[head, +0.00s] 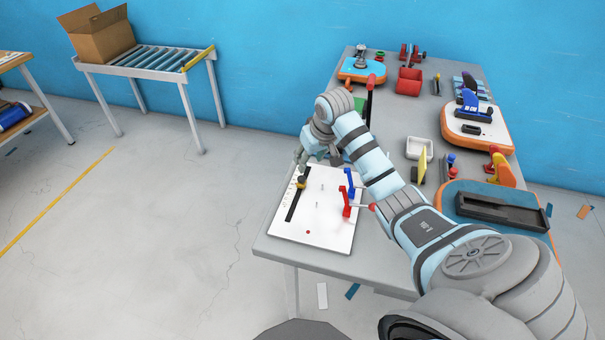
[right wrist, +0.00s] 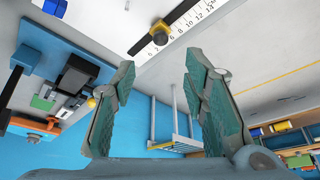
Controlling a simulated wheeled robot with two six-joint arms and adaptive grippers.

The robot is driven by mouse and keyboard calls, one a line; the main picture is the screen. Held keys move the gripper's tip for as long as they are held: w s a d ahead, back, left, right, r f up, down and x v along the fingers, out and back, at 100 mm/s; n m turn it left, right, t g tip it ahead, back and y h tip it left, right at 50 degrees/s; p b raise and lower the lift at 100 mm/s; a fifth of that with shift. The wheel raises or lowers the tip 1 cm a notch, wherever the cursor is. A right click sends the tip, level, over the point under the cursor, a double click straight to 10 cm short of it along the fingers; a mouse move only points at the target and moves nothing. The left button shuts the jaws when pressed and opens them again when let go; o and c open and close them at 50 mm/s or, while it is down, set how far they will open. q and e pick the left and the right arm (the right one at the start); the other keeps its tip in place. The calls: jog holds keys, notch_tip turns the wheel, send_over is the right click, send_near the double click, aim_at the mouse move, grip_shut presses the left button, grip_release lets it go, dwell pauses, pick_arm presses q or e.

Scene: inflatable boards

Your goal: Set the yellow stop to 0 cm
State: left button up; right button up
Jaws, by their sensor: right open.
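The yellow stop (head: 301,182) with its dark round knob sits on a black rail (head: 293,205) along the left part of a white board (head: 318,238). In the right wrist view the yellow stop (right wrist: 159,26) stands beside a white ruler strip (right wrist: 196,18), near its low-number end; its exact reading cannot be told. My right gripper (head: 302,160) is just above the far end of the rail, close to the stop. In the right wrist view its two fingers (right wrist: 158,75) are apart, with nothing between them. My left gripper is not in view.
Red and blue levers (head: 347,195) stand on the board's right side, close to my right arm. A white tray (head: 419,148), a red bin (head: 409,81) and several coloured boards crowd the right of the grey table (head: 288,249). Open floor lies left of the table.

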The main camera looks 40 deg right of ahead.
aim_at(302, 177)
jog(key=b+x, duration=0.2)
jog(key=x, duration=0.9)
jog(key=shift+w+f+b, duration=0.1)
jog(key=shift+f+b, duration=0.2)
jog(key=shift+f, duration=0.1)
grip_shut()
